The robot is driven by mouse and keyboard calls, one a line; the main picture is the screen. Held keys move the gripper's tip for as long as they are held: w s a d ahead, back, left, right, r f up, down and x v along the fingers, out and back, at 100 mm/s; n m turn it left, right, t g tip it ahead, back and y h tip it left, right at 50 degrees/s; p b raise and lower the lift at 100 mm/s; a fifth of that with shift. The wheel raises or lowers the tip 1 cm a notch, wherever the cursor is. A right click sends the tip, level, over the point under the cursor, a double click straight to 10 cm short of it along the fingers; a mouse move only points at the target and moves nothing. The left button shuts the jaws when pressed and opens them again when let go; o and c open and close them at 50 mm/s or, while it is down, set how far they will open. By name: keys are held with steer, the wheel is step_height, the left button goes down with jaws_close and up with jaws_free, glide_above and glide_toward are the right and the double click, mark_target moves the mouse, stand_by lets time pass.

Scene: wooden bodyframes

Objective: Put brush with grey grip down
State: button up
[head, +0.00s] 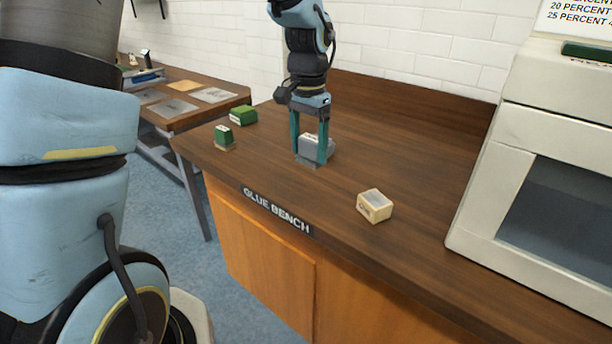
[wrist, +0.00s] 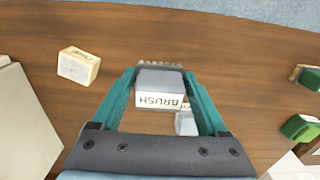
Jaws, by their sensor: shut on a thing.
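The brush with grey grip (wrist: 160,79) is between the fingers of my gripper (wrist: 160,86) in the wrist view. Its white face reads BRUSH and its bristles show at the far edge. In the head view my gripper (head: 310,160) points straight down at the bench, shut on the brush (head: 308,143). The brush is at or just above the bench top; I cannot tell if it touches. A second pale grey block (wrist: 186,124) shows close by in the wrist view, partly hidden behind the brush and a finger.
The brown bench (head: 265,170) holds two green-topped blocks (head: 223,135) (head: 243,115) at left and a cream block (head: 375,205) at front right. A large beige machine (head: 525,135) stands at the right. Bare wood lies between them.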

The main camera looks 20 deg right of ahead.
mark_target(308, 139)
step_height(308, 139, down, 8)
steer(key=shift+r+p, duration=0.2)
steer(key=shift+p, duration=0.6)
steer(key=shift+f, duration=0.1)
steer(key=o, duration=1.1)
step_height(308, 139, up, 12)
steer(key=shift+r+b, duration=0.15)
steer(key=shift+b, duration=1)
steer(key=s+a+f+n, duration=0.1)
steer(key=a+f+n, duration=0.1)
steer(key=a, duration=0.7)
steer(key=s+a+f+n+t, duration=0.1)
steer(key=a+n, duration=0.4)
steer(key=a, duration=0.5)
steer(key=s+a+f+n, duration=0.1)
steer(key=a+f+n, duration=0.2)
steer(key=a, duration=0.7)
steer(key=shift+s+a+n+t, duration=0.25)
steer(key=shift+s+n+t, duration=0.05)
steer(key=shift+n, duration=0.2)
